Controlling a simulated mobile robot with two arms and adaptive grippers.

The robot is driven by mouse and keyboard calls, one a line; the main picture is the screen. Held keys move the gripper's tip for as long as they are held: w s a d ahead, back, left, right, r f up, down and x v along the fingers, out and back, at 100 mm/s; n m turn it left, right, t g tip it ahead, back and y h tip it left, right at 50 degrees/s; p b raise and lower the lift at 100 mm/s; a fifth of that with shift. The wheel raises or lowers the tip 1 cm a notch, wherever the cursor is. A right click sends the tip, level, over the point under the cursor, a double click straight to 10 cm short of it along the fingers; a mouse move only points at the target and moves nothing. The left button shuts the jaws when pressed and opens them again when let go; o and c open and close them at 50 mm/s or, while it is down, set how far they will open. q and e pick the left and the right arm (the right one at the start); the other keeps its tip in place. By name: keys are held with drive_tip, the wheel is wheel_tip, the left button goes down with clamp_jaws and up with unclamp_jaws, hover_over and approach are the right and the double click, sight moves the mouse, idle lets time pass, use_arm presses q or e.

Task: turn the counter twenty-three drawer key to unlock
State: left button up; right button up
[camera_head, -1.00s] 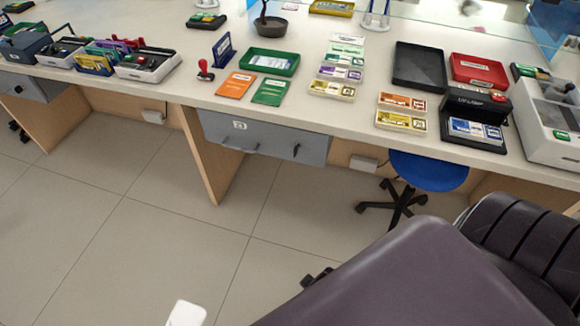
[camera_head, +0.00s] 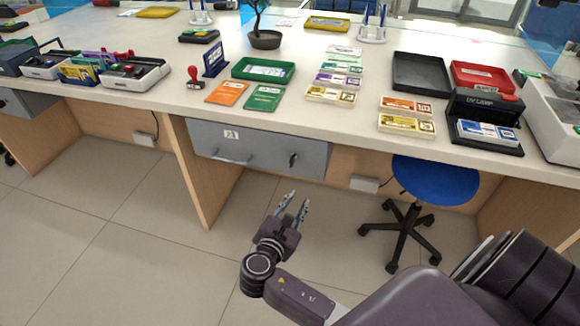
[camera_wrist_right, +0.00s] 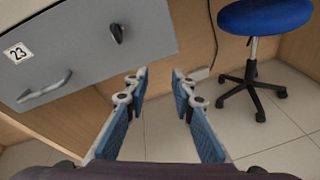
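The grey drawer (camera_head: 258,151) under the counter has a label, a bar handle (camera_head: 231,160) and a dark key (camera_head: 293,159) at its right side. In the right wrist view the label (camera_wrist_right: 16,53) reads 23, and the key (camera_wrist_right: 117,33) sticks out of the drawer front above and left of the fingers. My right gripper (camera_head: 295,204) is open and empty, below and in front of the drawer, apart from the key. It also shows in the right wrist view (camera_wrist_right: 157,82), with a wide gap between its blue-padded fingers. My left gripper is not in view.
A blue stool (camera_head: 435,181) stands under the counter to the right, its wheeled base on the floor. A wooden side panel (camera_head: 205,175) borders the drawer on the left. Trays, cards and a UV lamp (camera_head: 485,112) lie on the counter (camera_head: 350,125).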

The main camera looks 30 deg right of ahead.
sight(290, 164)
drive_tip(key=w+d+r+n+t, duration=0.1)
drive_tip(key=w, duration=0.2)
drive_tip(key=w+d+r+n+t+h, duration=0.1)
drive_tip(key=w+r+n, duration=0.1)
drive_tip(key=w, duration=0.1)
drive_tip(key=w+d+r+n, duration=0.1)
drive_tip(key=w+n, duration=0.1)
drive_tip(key=w, duration=0.1)
drive_tip(key=shift+d+r+t+h+b, duration=0.25)
drive_tip(key=shift+r+t+h+b, duration=0.05)
drive_tip(key=shift+r+t+b, duration=0.1)
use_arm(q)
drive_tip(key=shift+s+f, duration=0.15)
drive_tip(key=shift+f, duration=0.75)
use_arm(e)
drive_tip(key=shift+w+d, duration=0.35)
drive_tip(key=shift+d, duration=0.1)
clamp_jaws()
